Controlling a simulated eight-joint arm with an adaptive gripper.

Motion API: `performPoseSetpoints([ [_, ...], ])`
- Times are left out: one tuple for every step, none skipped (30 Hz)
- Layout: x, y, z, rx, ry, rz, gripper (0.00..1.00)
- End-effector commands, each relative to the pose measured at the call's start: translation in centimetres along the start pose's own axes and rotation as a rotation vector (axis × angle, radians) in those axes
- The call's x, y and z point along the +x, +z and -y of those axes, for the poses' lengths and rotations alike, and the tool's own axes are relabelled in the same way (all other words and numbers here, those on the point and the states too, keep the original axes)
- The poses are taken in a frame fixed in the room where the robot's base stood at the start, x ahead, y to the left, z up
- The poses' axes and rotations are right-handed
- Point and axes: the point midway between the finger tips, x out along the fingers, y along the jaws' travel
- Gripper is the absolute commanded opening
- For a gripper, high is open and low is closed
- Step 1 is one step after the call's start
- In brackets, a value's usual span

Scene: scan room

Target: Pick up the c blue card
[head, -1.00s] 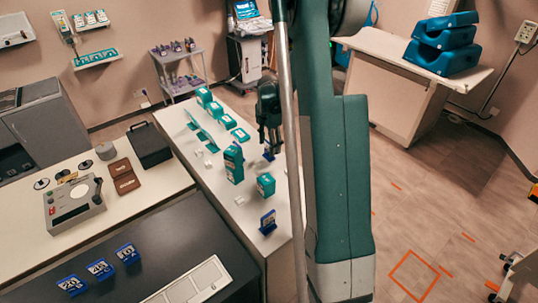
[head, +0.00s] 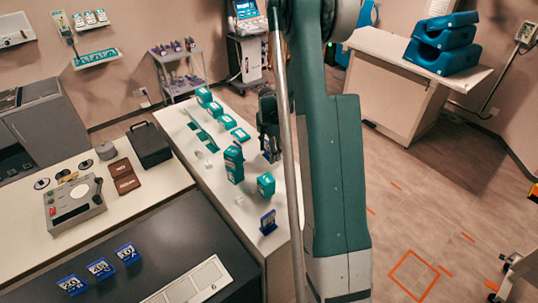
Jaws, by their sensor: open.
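Several blue cards with white labels are in view; their letters are too small to read, so I cannot tell which is c. One blue card (head: 268,222) stands upright near the front right of the white table (head: 220,229). Another blue patch, perhaps a card (head: 267,155), shows just beneath my gripper and is partly hidden by it.
Teal boxes, including a tall stack (head: 234,165) and a single box (head: 265,185), stand near my gripper. Small clear pieces lie on the table. A light grey tray (head: 190,283) lies on the dark counter. A black box (head: 149,146) stands left of the table.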

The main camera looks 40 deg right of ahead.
Motion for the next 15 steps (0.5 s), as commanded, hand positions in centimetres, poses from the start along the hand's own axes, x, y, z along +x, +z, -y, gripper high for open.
performPoseSetpoints([
  [0.0,0.0,0.0,0.0,0.0,0.0,0.55],
  [0.0,0.0,0.0,0.0,0.0,0.0,0.55],
  [0.0,0.0,0.0,0.0,0.0,0.0,0.5],
  [0.0,0.0,0.0,0.0,0.0,0.0,0.46],
  [0.0,0.0,0.0,0.0,0.0,0.0,0.42],
  [-0.01,0.0,0.0,0.0,0.0,0.0,0.36],
  [-0.01,0.0,0.0,0.0,0.0,0.0,0.33],
  [-0.01,0.0,0.0,0.0,0.0,0.0,0.29],
  [-0.01,0.0,0.0,0.0,0.0,0.0,0.24],
  [-0.01,0.0,0.0,0.0,0.0,0.0,0.24],
  [-0.01,0.0,0.0,0.0,0.0,0.0,0.24],
  [-0.01,0.0,0.0,0.0,0.0,0.0,0.24],
  [-0.01,0.0,0.0,0.0,0.0,0.0,0.24],
  [-0.01,0.0,0.0,0.0,0.0,0.0,0.24],
  [-0.01,0.0,0.0,0.0,0.0,0.0,0.24],
])
